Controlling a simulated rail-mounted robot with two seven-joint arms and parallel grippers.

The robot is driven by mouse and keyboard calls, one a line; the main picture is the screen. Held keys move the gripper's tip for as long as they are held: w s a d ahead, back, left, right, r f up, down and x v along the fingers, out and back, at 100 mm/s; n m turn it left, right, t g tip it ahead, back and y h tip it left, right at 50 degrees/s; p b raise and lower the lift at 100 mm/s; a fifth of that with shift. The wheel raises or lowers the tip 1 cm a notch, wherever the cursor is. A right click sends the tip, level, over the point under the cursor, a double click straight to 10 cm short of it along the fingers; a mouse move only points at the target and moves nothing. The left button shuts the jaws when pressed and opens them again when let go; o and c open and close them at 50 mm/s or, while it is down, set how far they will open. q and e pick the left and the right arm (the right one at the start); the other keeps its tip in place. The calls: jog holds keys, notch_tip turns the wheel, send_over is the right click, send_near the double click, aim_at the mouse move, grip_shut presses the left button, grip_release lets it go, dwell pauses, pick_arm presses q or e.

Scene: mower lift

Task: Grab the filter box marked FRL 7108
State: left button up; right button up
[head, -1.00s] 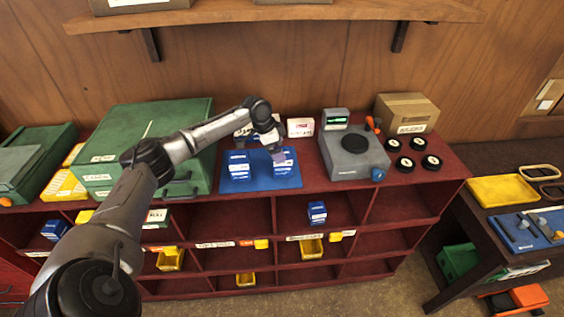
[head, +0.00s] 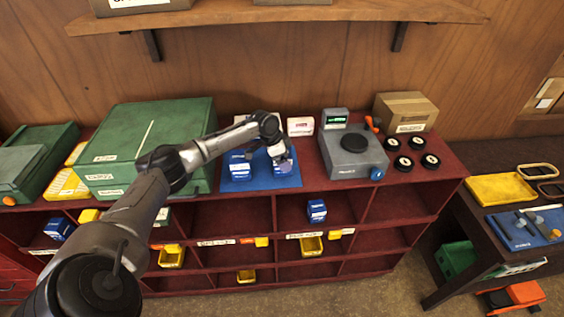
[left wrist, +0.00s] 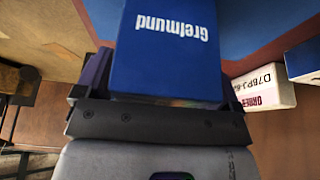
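Small blue-and-white filter boxes stand on a blue mat (head: 262,183) on the red shelf top. One box (head: 240,170) is at the mat's left; another (head: 284,167) is at its right, partly under my left gripper (head: 279,157). In the left wrist view a blue box with "Grelmund" upside down (left wrist: 165,50) sits between the fingers of my left gripper (left wrist: 165,88). The fingers lie close along both sides of it; whether they press on it cannot be told. The number FRL 7108 is not readable on any box. My right gripper is out of view.
White boxes (head: 300,126) stand behind the mat; one also shows in the wrist view (left wrist: 265,92). A green case (head: 150,140) is left, a grey device (head: 354,158) right. Another blue box (head: 317,211) sits in a cubby below.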

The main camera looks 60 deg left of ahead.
pick_arm(q)
jog(key=c, duration=0.9)
jog(key=shift+r, duration=0.2)
